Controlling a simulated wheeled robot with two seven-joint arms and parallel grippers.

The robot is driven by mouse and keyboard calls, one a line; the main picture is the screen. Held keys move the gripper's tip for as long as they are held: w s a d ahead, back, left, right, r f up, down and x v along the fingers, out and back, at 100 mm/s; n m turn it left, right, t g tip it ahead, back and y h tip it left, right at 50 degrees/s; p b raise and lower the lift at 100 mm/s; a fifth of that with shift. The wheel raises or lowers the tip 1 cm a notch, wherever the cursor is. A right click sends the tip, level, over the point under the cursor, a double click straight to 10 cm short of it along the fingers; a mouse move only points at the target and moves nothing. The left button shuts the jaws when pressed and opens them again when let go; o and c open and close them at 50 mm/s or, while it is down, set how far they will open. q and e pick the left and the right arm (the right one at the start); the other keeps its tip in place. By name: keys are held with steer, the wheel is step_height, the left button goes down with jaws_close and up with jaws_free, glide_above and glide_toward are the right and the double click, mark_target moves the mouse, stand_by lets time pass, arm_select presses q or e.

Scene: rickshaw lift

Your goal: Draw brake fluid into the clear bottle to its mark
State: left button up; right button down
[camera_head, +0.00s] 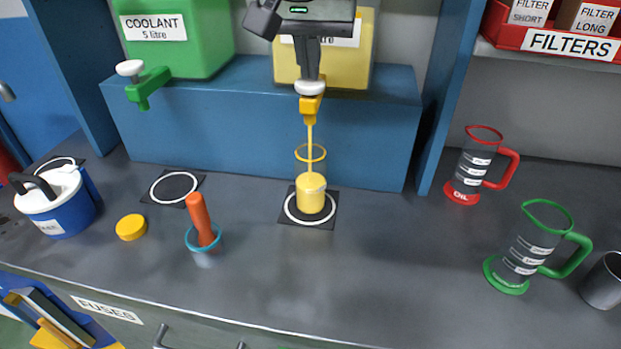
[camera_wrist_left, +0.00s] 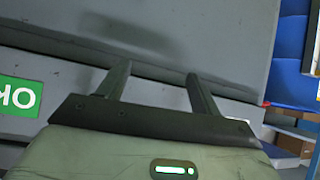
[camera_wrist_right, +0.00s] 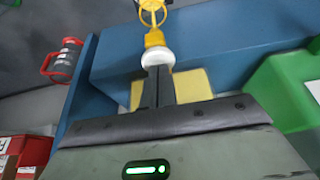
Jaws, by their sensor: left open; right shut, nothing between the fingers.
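The clear bottle (camera_head: 311,195) stands upright on a ringed black pad (camera_head: 329,215) under the yellow tap (camera_head: 311,104). Its lower part holds yellow fluid, its upper part looks clear, and its rim is a yellow ring. A thin yellow stream runs from the tap into it. I cannot make out its mark. The yellow tank (camera_head: 368,50) behind is partly hidden by my right gripper (camera_head: 309,76), which is shut and empty, its fingertips at the tap's white knob (camera_wrist_right: 157,57). My left gripper (camera_wrist_left: 158,70) is open and empty in the left wrist view, over a grey surface.
A green coolant tank (camera_head: 190,50) with its tap is at the left. A yellow cap (camera_head: 131,227), a blue-rimmed cup (camera_head: 204,250) with an orange handle and a blue tub (camera_head: 65,210) stand left. Red (camera_head: 470,165) and green (camera_head: 527,250) jugs stand right. The front middle bench is clear.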

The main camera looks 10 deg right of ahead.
steer(key=shift+r+p, duration=0.3)
steer(key=shift+p, duration=0.1)
step_height(320, 180, up, 6)
steer(key=p, duration=0.5)
steer(key=shift+f, duration=0.35)
